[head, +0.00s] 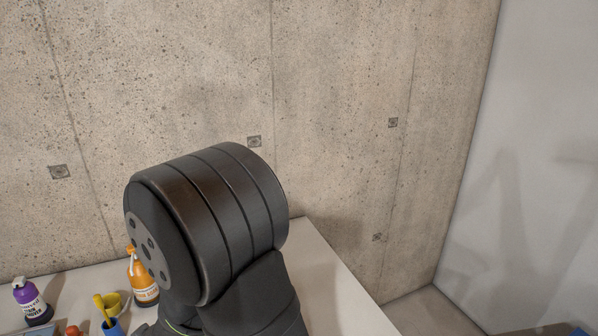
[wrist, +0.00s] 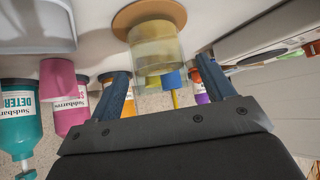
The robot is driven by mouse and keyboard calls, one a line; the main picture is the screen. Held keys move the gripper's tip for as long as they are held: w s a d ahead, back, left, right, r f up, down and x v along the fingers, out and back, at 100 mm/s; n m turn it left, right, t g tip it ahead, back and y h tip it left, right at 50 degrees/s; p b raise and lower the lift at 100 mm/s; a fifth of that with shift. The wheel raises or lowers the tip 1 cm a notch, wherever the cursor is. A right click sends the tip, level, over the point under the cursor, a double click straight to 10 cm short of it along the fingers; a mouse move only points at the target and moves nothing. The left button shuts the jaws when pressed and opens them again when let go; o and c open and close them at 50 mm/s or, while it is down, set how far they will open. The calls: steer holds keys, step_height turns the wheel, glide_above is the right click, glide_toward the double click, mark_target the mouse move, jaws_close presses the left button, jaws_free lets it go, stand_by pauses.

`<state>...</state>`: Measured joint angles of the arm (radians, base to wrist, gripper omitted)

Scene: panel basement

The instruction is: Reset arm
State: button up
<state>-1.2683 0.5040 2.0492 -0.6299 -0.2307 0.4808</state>
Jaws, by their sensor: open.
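My gripper (wrist: 166,80) shows in the wrist view, with its two dark blue fingers spread apart. Nothing is held between them. The wrist picture is upside down, with the table along the top. A see-through yellowish tumbler (wrist: 165,48) on a round brown coaster (wrist: 126,22) shows beyond the fingertips, apart from them as far as I can tell. In the head view my bulky black arm link fills the middle and hides part of the table (head: 325,290). My gripper does not show there.
The wrist view shows a teal bottle (wrist: 22,125) and a pink one (wrist: 62,88). A concrete wall (head: 340,80) rises behind.

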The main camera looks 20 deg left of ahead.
steer(key=shift+a+f, duration=0.4)
steer(key=shift+f, duration=0.15)
steer(key=shift+w+a+r, duration=0.1)
steer(key=shift+r, duration=2.05)
steer(key=shift+w+d+r, duration=0.65)
steer(key=shift+w+d, duration=0.1)
steer(key=shift+d, duration=0.2)
steer(key=o, duration=0.6)
steer(key=shift+c, duration=0.2)
